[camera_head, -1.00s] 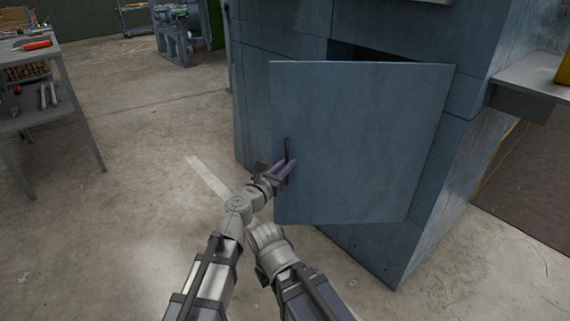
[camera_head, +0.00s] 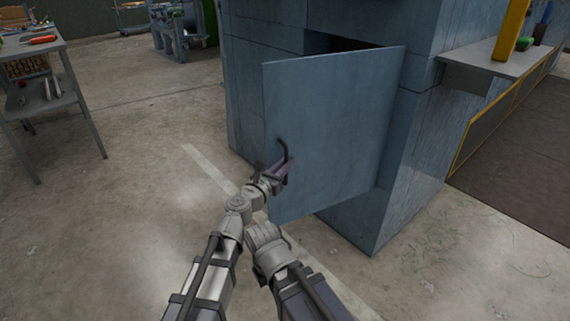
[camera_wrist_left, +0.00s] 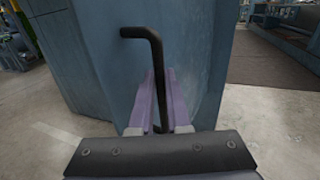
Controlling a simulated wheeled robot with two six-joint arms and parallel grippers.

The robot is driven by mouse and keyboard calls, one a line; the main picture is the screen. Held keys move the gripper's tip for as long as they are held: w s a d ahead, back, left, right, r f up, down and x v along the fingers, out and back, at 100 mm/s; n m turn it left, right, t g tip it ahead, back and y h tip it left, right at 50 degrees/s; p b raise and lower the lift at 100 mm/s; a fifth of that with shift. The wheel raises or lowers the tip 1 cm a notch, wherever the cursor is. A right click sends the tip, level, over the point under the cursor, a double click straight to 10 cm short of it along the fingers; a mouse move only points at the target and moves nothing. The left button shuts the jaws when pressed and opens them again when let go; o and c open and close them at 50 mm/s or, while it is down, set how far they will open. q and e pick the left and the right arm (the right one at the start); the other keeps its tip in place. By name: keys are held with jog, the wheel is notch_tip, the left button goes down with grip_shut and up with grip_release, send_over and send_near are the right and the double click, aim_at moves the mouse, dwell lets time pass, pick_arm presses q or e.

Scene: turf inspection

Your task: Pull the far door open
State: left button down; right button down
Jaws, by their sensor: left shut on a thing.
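The blue-grey door (camera_head: 335,125) stands partly open on the front of a large blue-grey cabinet, hinged on its right side. A dark opening shows above its top edge. A black bar handle (camera_head: 284,150) is near the door's left edge. My left gripper (camera_head: 281,170) is shut on this handle. In the left wrist view the black handle (camera_wrist_left: 157,60) runs down between the two purple fingers of my left gripper (camera_wrist_left: 161,105). My right gripper cannot be made out in either view; a second arm of mine shows at the bottom of the head view.
The cabinet (camera_head: 410,150) stands behind the door, with a ledge (camera_head: 500,60) and a yellow post (camera_head: 510,28) at its right. A grey workbench with tools (camera_head: 45,75) stands at the far left. The concrete floor left of the door is clear.

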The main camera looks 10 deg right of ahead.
pick_arm(q)
jog(key=shift+d, duration=0.1)
jog(key=c, duration=0.9)
grip_release()
jog(key=shift+s, duration=0.1)
jog(key=v, duration=0.7)
jog(key=shift+s+a, duration=0.2)
jog(key=shift+a, duration=0.1)
